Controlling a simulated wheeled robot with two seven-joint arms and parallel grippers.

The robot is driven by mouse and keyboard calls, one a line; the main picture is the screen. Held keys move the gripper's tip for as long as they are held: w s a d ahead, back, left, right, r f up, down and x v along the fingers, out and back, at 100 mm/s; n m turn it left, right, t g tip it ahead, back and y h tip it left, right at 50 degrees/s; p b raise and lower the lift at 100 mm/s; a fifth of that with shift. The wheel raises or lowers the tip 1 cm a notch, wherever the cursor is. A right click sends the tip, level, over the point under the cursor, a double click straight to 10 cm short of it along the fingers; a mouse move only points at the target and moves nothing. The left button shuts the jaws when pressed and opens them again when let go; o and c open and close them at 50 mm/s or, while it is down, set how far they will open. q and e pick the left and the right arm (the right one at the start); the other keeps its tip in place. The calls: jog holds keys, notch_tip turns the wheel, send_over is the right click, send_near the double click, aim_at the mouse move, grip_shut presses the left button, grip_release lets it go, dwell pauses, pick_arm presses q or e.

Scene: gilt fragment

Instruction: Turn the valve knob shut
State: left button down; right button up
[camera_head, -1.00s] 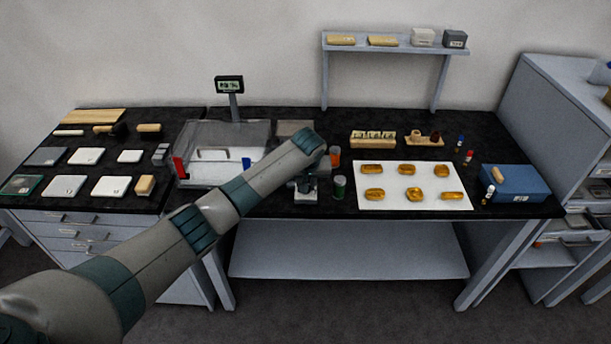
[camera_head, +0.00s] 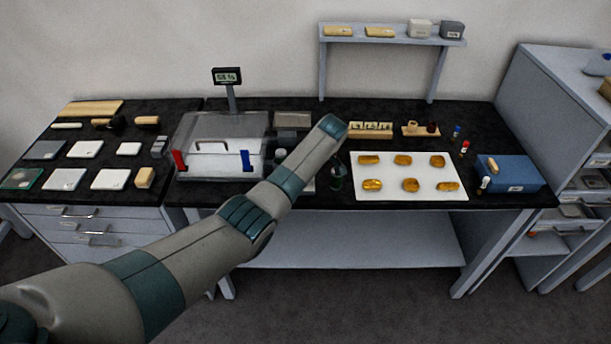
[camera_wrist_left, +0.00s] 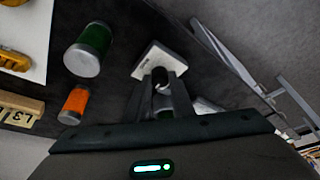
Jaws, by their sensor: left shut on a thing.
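A small rounded grey-black piece, which I take to be the valve knob (camera_wrist_left: 161,78), sits between my left fingers in the left wrist view. A pale, square-edged base (camera_wrist_left: 153,57) lies just beyond it. My left gripper (camera_wrist_left: 163,98) is shut on the knob. In the head view my left forearm reaches over the front of the black bench and hides the gripper and knob. How far the knob is turned cannot be told. My right gripper is in neither view.
A green-labelled jar (camera_wrist_left: 90,48) and an orange jar (camera_wrist_left: 75,101) stand close beside the gripper. A clear-sided case (camera_head: 212,135) with red and blue parts stands left of my arm. A white mat (camera_head: 408,191) with several golden pieces lies to the right.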

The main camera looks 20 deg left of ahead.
pick_arm(q)
jog(key=shift+r, duration=0.1)
dwell(0.3)
jog(key=c, duration=1.5)
grip_release()
jog(key=shift+c, duration=0.2)
jog(key=v, duration=1.7)
jog(key=shift+d, duration=0.1)
